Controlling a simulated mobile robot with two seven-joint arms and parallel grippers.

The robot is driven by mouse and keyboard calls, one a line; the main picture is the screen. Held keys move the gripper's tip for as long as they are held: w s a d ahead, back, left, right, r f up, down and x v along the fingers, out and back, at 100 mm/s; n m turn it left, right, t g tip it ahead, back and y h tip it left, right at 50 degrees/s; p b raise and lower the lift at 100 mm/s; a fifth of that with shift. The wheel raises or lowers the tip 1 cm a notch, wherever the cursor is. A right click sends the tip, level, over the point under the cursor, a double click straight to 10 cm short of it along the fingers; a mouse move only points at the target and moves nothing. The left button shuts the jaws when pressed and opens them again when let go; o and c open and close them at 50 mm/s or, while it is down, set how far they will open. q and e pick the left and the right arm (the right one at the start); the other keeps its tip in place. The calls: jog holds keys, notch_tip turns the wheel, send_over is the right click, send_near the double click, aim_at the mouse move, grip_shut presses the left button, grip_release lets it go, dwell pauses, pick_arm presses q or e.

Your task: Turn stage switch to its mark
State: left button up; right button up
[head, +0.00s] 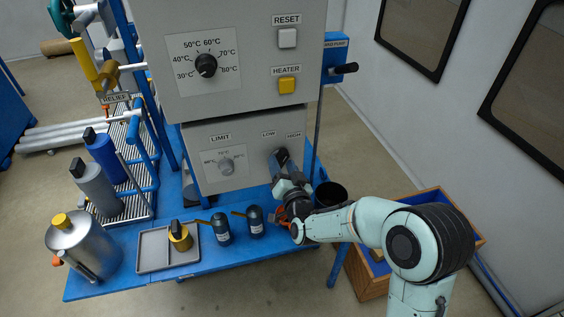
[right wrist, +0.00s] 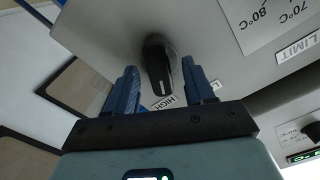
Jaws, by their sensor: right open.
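The stage switch (right wrist: 157,62) is a black knob on the grey panel, between the LOW and HIGH labels. In the right wrist view its white pointer line faces the HIGH label (right wrist: 168,101), and the LOW label is mostly hidden behind a finger. My right gripper (right wrist: 160,66) is open, with one blue finger on each side of the knob and visible gaps between them. My left gripper is not in view.
The limit dial (head: 226,165) is left of the switch; the temperature dial (head: 206,65), reset button (head: 288,38) and yellow heater button (head: 287,85) are above. Dark bottles (head: 221,229) and a grey tray (head: 153,250) stand on the blue table (head: 100,288) below. A black bin (head: 330,193) is close to my right gripper.

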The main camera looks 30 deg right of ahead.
jog(key=shift+w+d, duration=0.1)
jog(key=shift+w, duration=0.4)
grip_shut()
jog(key=n+b, duration=0.2)
jog(key=n, duration=0.1)
jog(key=n+b, duration=0.1)
jog(key=n, duration=0.3)
jog(key=shift+b, duration=0.4)
jog(key=shift+n, duration=2.5)
